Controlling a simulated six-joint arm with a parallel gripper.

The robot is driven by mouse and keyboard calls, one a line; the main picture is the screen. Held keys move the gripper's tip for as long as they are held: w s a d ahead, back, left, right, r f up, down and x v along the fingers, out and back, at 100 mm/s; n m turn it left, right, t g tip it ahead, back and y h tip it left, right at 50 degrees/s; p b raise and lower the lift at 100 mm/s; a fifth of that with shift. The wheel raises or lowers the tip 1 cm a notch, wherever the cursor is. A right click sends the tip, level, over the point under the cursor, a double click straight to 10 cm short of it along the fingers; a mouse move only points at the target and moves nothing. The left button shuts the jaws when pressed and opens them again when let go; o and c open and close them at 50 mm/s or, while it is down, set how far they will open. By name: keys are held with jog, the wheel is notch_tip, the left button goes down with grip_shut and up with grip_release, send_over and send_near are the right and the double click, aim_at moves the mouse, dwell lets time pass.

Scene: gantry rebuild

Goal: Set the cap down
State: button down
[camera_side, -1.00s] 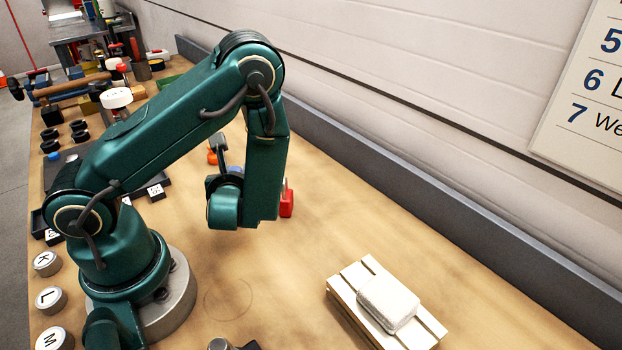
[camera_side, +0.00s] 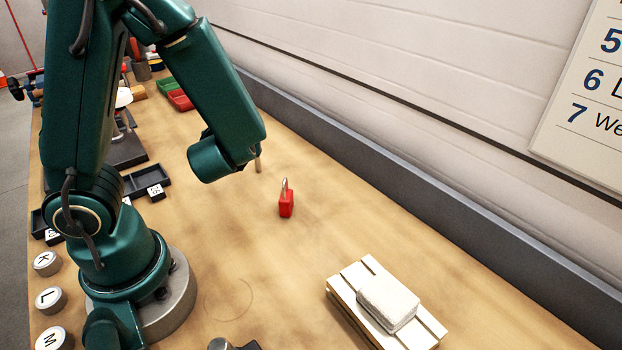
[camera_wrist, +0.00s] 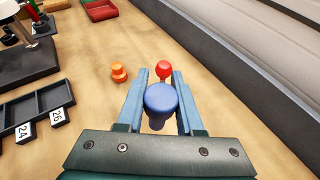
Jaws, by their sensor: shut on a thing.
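My gripper (camera_wrist: 158,76) shows in the wrist view, its two blue-grey fingers on either side of a blue cap (camera_wrist: 160,105) with a rounded top. The fingers are shut on it. How far its lower end is from the bench is hidden. Just past the fingertips is a red round-topped piece (camera_wrist: 164,69). An orange piece (camera_wrist: 118,72) stands left of the fingers. In the side view my arm hides the cap and most of my gripper.
A red padlock (camera_side: 286,204) stands on the bench (camera_side: 335,225). A white block (camera_side: 388,303) lies on a slatted wooden rack (camera_side: 430,333) at the front. Dark trays (camera_wrist: 42,108) with numbered tags lie at left. The bench middle is mostly clear.

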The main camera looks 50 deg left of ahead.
jog(key=w+d+f+t, duration=0.1)
jog(key=w+d+f, duration=0.1)
jog(key=d, duration=0.3)
jog(key=w+d+f+m+t+h, duration=0.1)
jog(key=w+d+f, duration=0.1)
jog(key=d, duration=0.4)
jog(key=w+d+f+m+h, duration=0.1)
jog(key=w+d+f, duration=0.1)
jog(key=d, duration=0.3)
jog(key=shift+w+d+t, duration=0.2)
jog(key=shift+w+t, duration=0.2)
jog(key=shift+w, duration=0.1)
jog(key=shift+f, duration=2)
jog(key=shift+f, duration=0.15)
jog(key=c, duration=0.5)
grip_release()
jog(key=shift+c, duration=0.2)
